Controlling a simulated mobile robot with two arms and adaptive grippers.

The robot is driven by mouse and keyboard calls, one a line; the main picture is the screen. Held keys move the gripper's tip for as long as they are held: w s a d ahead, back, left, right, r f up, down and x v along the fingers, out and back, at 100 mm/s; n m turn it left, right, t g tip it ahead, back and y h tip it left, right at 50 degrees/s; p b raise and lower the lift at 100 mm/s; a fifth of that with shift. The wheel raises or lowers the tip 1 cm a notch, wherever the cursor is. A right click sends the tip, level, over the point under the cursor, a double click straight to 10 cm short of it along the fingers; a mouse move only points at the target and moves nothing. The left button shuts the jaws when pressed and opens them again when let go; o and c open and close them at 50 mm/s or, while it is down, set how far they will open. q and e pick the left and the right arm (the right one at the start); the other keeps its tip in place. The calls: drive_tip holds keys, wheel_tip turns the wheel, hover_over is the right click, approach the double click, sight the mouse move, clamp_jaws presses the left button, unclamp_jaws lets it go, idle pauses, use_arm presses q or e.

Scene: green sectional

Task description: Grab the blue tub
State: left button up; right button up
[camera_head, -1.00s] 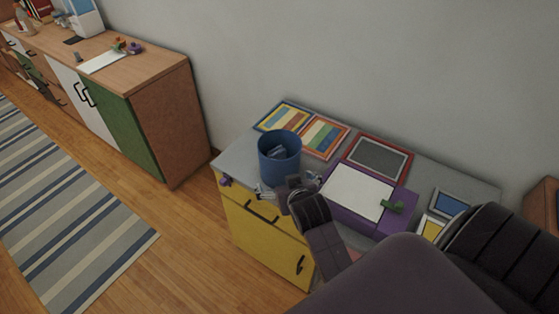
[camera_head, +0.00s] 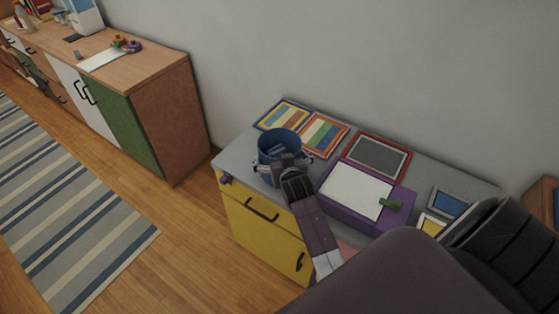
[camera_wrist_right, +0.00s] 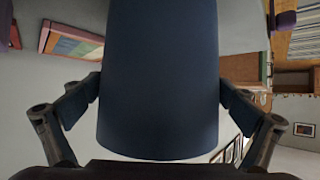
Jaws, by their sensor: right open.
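The blue tub (camera_head: 266,152) stands upright on the grey top of the yellow-fronted cabinet, with some bluish items inside it. My right gripper (camera_head: 283,164) is at the near side of the tub, its fingers spread to either side. In the right wrist view the tub (camera_wrist_right: 160,80) fills the middle, between the open fingers (camera_wrist_right: 160,98). Gaps show between the fingers and the tub's lower part; contact is not clear. The gripper hides the tub's lower front in the head view. My left gripper is not in view.
A purple box with a white top (camera_head: 357,190) stands right of the tub. Striped frames (camera_head: 322,134) lie behind it, and a red-framed grey board (camera_head: 377,157) lies farther right. The grey cabinet top (camera_head: 236,153) is bare left of the tub.

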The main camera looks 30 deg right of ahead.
drive_tip(key=shift+w+d+f, duration=0.2)
drive_tip(key=shift+w+f, duration=0.05)
drive_tip(key=shift+w, duration=0.15)
drive_tip(key=shift+c, duration=0.3)
drive_tip(key=c, duration=0.8)
